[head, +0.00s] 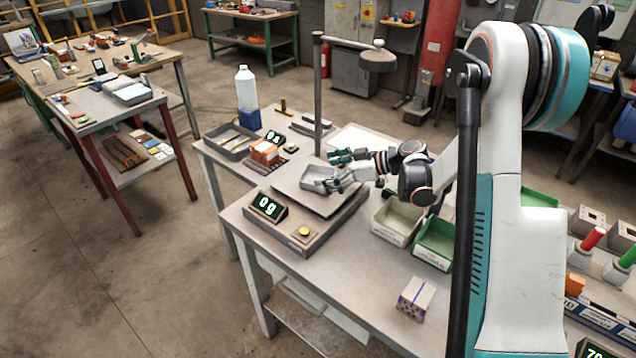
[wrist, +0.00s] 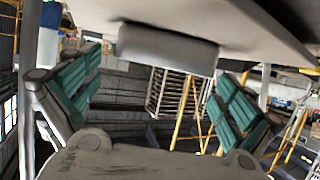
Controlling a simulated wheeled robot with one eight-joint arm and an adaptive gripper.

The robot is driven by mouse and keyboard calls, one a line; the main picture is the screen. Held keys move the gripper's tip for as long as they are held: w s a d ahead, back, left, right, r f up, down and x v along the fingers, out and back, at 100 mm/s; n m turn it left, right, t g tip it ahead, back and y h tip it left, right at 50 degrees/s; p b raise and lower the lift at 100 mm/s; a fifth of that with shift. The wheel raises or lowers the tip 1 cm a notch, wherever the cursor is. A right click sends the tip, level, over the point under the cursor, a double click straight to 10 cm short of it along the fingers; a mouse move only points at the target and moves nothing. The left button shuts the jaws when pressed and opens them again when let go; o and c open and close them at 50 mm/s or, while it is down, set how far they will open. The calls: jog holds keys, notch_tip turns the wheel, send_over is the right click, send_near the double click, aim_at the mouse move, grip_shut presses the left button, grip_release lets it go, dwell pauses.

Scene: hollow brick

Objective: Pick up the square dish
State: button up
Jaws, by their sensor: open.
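The square dish (head: 316,180) is small, grey and shallow. It sits on the flat pan (head: 304,199) of the scale on the near bench. My gripper (head: 336,172) reaches in from the right at low height, beside the dish, its fingers partly covering the dish's right side. In the wrist view, the teal-padded fingers stand wide apart at left and right, with my gripper (wrist: 158,95) open and empty. A grey block-like shape, apparently the dish (wrist: 168,50), shows between them at the top, against the pale pan (wrist: 235,22). Whether a finger touches the dish cannot be told.
The scale's display (head: 268,206) reads 0 g. A lamp-like post (head: 318,95) stands behind the pan. A cream bin (head: 397,221) and a green bin (head: 434,243) stand right of the scale. A patterned block (head: 416,299) lies nearer. A bottle (head: 246,95) stands at the back left.

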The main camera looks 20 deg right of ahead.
aim_at(304, 174)
jog(key=b+x, duration=0.1)
jog(key=x, duration=0.3)
jog(key=shift+s, duration=0.1)
jog(key=shift+d, duration=0.1)
jog(key=c, duration=1.1)
jog(key=shift+r, duration=0.1)
jog(key=shift+c, duration=0.2)
